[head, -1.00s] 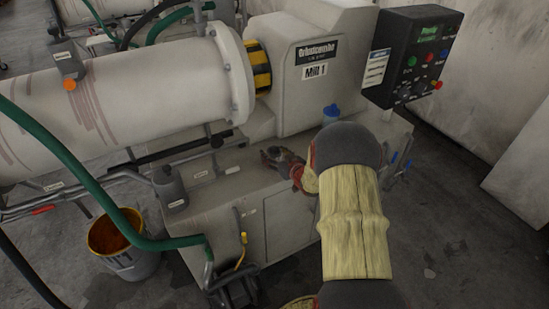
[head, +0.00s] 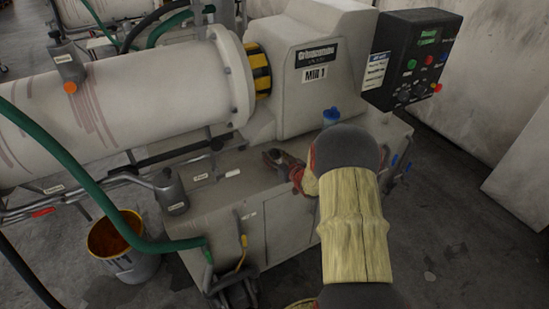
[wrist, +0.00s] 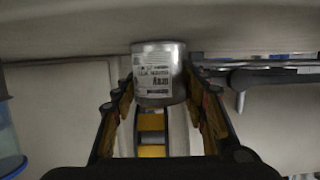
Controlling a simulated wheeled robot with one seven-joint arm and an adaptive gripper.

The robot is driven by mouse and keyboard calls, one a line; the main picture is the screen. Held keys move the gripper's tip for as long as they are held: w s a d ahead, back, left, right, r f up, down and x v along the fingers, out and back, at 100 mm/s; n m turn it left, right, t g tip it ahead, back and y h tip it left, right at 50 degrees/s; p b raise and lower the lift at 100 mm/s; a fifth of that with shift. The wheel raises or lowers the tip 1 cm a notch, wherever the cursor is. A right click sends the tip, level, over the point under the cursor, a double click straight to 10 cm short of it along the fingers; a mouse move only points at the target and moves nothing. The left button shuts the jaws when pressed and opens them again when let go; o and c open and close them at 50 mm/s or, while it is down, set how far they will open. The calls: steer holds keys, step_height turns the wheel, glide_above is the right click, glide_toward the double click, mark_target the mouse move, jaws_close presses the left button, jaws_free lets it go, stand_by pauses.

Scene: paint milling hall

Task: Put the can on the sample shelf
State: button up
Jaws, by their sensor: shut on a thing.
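The can (wrist: 158,72) is a small grey metal tin with a white printed label. In the wrist view it sits upright in the picture between the two fingers of my gripper (wrist: 160,95), which is shut on it. In the head view my gripper (head: 275,158) is low over the pale top of the mill's base, below the Mill 1 housing. The can cannot be made out there. I cannot pick out a sample shelf for certain in either view.
The mill drum (head: 130,100) lies to the left and the control box (head: 412,60) to the right. A blue bottle (head: 331,116) stands behind my arm. A green hose (head: 95,190) and an orange-stained bucket (head: 125,255) are at lower left.

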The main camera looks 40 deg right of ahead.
mark_target(274, 149)
steer(key=shift+r, duration=0.5)
step_height(274, 149, up, 2)
steer(key=shift+r+p, duration=0.25)
steer(key=shift+p, duration=0.75)
steer(key=s+a+r+p, duration=0.3)
steer(key=s+r+p, duration=0.2)
steer(key=s+r, duration=0.4)
steer(key=s, duration=0.4)
steer(key=shift+s+a+r, duration=0.15)
steer(key=shift+s, duration=0.2)
